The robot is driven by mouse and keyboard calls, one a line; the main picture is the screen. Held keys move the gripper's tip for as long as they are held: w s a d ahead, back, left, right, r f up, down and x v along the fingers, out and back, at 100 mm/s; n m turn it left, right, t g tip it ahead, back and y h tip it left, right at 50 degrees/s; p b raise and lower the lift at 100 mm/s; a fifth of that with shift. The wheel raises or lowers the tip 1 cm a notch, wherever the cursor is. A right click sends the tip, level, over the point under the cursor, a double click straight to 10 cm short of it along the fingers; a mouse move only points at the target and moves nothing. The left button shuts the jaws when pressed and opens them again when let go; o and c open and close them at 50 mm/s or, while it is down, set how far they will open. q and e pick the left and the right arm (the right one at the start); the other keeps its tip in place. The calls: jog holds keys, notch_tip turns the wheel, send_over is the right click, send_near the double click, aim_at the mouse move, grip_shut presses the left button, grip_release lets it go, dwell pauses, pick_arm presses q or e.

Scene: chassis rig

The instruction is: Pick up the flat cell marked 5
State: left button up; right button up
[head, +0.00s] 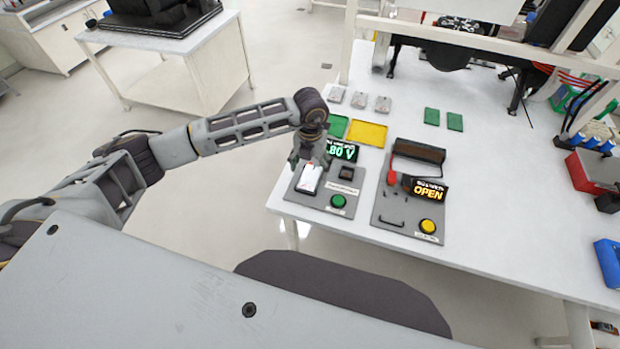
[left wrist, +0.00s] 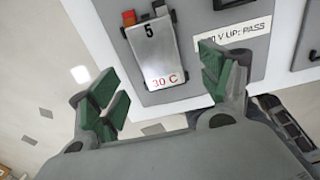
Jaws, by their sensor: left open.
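The flat cell marked 5 (left wrist: 152,50) is a pale, flat rectangle with "30 C" in red, and red and dark tabs at its top end. It lies on a grey fixture plate near the table's left front edge; the cell also shows in the head view (head: 309,179). My left gripper (left wrist: 158,78) is open with green-padded fingers. In the left wrist view its fingers stand on either side of the cell's lower end, apart from it. In the head view the left gripper (head: 308,160) hangs just above the cell. My right gripper is not in view.
Beside the cell are a lit display (head: 342,150) and a green button (head: 338,201). A second fixture with an "OPEN" display (head: 426,190) and a yellow button (head: 428,226) stands to the right. Green and yellow trays (head: 367,132) and several grey flat pieces (head: 360,100) lie behind.

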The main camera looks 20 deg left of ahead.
aim_at(310, 177)
pick_arm(q)
jog(key=shift+w+a+f+p, duration=0.15)
jog(key=shift+f+p, duration=0.55)
jog(key=shift+f, duration=1.85)
jog(key=c, duration=1.3)
jog(key=shift+r, duration=0.1)
jog(key=shift+w+r, duration=0.1)
jog(key=shift+r, duration=0.8)
notch_tip(310, 177, up, 8)
jog(key=shift+r+b, duration=0.1)
jog(key=shift+b, duration=0.8)
